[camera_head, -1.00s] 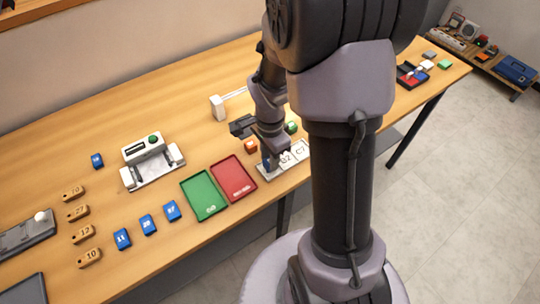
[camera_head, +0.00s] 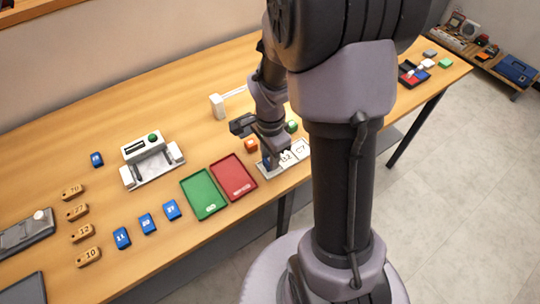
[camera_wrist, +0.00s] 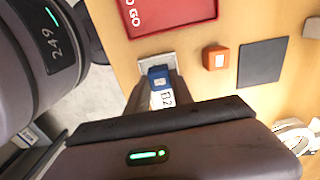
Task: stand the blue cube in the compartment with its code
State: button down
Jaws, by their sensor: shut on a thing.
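The blue cube (camera_wrist: 159,76) shows in the wrist view with a small pale label on its top face. My gripper (camera_wrist: 156,88) is shut on it. In the head view the gripper (camera_head: 268,158) is at the left end of the white compartment tray (camera_head: 265,174), with part of the blue cube (camera_head: 266,163) showing below it. Two pale compartments to the right appear marked B2 and C7. The B2 mark also shows beside the cube in the wrist view. The code of the left-end compartment is hidden. I cannot tell whether the cube touches the tray floor.
A red tray (camera_head: 233,178) and a green tray (camera_head: 204,194) lie left of the compartment tray. An orange cube (camera_head: 251,146) and a green cube (camera_head: 292,127) stand behind it. Several blue blocks and wooden tags lie farther left, near a white machine (camera_head: 150,160).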

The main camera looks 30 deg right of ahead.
jog(key=shift+f+b, duration=0.25)
jog(key=shift+b, duration=0.05)
dwell(0.5)
jog(key=c, duration=1)
grip_release()
jog(key=shift+c, duration=0.2)
jog(key=shift+r, duration=0.1)
notch_tip(320, 180, up, 17)
jog(key=p, duration=0.7)
jog(key=shift+r, duration=0.15)
